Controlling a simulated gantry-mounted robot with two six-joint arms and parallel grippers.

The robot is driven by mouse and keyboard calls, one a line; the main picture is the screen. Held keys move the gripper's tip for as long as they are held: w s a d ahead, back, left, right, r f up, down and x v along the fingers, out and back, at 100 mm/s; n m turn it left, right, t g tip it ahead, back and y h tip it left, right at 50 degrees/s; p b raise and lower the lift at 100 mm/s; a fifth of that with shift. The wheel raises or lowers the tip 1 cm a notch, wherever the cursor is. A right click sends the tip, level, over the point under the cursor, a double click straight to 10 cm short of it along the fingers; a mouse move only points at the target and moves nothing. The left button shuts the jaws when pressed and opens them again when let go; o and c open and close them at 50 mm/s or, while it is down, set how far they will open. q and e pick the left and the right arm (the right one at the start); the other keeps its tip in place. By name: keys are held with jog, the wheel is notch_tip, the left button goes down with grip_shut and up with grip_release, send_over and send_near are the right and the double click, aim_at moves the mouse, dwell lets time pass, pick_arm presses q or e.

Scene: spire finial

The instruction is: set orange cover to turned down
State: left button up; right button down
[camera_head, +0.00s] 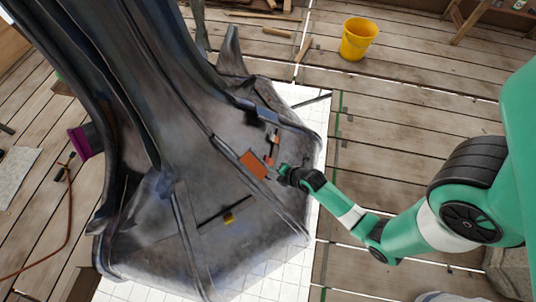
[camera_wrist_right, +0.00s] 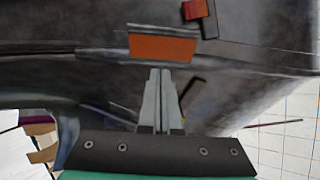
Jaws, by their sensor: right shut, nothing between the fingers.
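The orange cover (camera_head: 253,164) is a flat rectangular plate on the side of the dark grey spire piece (camera_head: 225,115). It also shows in the right wrist view (camera_wrist_right: 162,47), with a grey strip along its upper edge. My right gripper (camera_head: 281,171) is just right of the cover. In the wrist view its fingers (camera_wrist_right: 160,72) are together and empty, with the tips just below the cover's lower edge. I cannot tell whether they touch it. My left gripper is not in view.
A small red-orange block (camera_wrist_right: 195,10) sits on the spire above right of the cover. A yellow piece (camera_head: 228,218) is lower on the spire. A yellow bucket (camera_head: 359,40) stands on the plank floor. Planks right of the spire are mostly clear.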

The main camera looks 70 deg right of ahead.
jog(key=b, duration=0.7)
send_near(258, 162)
jog(key=w+f, duration=0.1)
jog(key=w+a+f, duration=0.1)
jog(key=f, duration=0.1)
jog(key=shift+w+a, duration=0.2)
jog(key=shift+w, duration=0.2)
jog(key=d, duration=0.1)
jog(key=f+b, duration=0.1)
jog(key=d+b, duration=0.1)
jog(key=shift+w+d+f, duration=0.15)
jog(key=shift+w+d, duration=0.2)
jog(key=shift+d, duration=0.3)
